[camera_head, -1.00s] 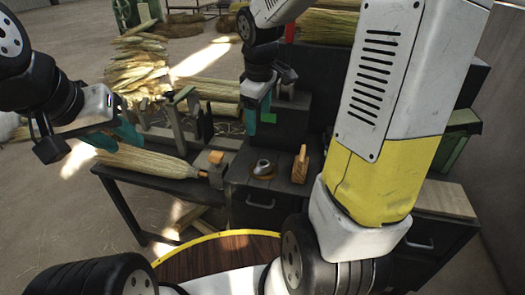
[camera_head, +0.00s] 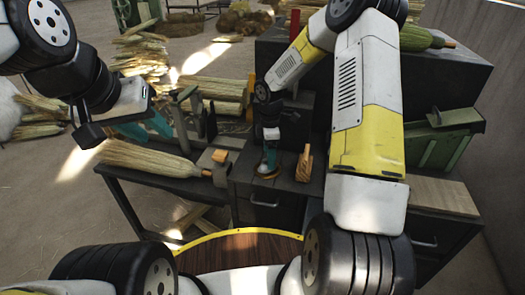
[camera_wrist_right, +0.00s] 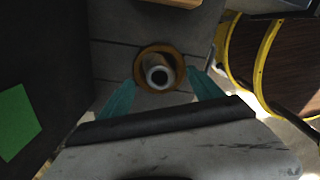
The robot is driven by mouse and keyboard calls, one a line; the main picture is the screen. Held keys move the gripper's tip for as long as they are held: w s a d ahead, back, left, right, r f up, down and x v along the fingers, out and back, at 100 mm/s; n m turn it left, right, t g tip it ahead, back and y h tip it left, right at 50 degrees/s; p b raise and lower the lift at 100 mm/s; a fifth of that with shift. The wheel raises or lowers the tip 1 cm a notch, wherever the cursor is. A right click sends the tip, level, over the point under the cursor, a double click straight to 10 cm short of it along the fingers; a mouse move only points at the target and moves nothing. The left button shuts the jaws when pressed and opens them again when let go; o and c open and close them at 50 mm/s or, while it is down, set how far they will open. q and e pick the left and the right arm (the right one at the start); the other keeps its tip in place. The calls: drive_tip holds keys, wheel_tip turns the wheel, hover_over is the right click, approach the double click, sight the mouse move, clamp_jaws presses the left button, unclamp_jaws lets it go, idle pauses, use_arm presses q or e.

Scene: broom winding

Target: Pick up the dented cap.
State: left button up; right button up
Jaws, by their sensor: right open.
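The cap shows in the right wrist view as a pale metal piece (camera_wrist_right: 157,74) with a dark round opening, in an orange-brown ring (camera_wrist_right: 177,60). Any dent cannot be made out. In the head view the cap is mostly hidden behind my right gripper (camera_head: 268,160); the ring's edge (camera_head: 267,177) shows below it on the dark bench. In the wrist view my right gripper (camera_wrist_right: 160,86) is open, its teal fingers on either side of the ring's near part; contact cannot be told. My left gripper (camera_head: 145,126) is above the broom, with teal fingers apart and nothing visible between them.
An orange wooden piece (camera_head: 304,163) stands just right of the cap. A straw broom (camera_head: 150,157) lies on the bench to the left, near a wooden-topped block (camera_head: 220,156). A dark cabinet (camera_head: 450,75) rises behind at right. A green patch (camera_wrist_right: 16,122) shows in the wrist view.

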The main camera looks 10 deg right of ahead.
drive_tip(key=shift+w+a+f, duration=0.1)
drive_tip(key=shift+a+f, duration=0.1)
drive_tip(key=shift+f, duration=1.75)
drive_tip(key=c, duration=1.5)
drive_tip(key=shift+r, duration=0.2)
